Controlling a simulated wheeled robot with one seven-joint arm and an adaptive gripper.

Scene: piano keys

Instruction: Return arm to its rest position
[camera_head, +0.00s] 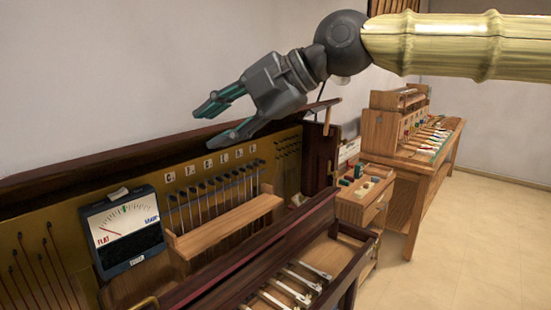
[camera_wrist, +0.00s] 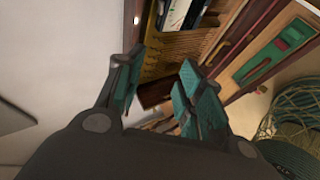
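My gripper (camera_head: 222,116) is in the upper middle of the head view, above the opened piano case (camera_head: 120,157). Its dark grey body has teal fingers that stand apart with nothing between them. It points left, away from the robot's bamboo-like arm, which enters from the upper right. In the wrist view the gripper (camera_wrist: 158,98) is also open and empty, with a dark gap between the fingers. Neither view shows the gripper touching anything.
A tuning meter (camera_head: 124,231) and a wooden rack of thin tools (camera_head: 227,226) sit in the case. A drawer (camera_head: 297,283) holds key parts. A small cabinet (camera_head: 357,207) and a workbench (camera_head: 432,170) stand to the right. The tiled floor (camera_head: 487,244) at right is clear.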

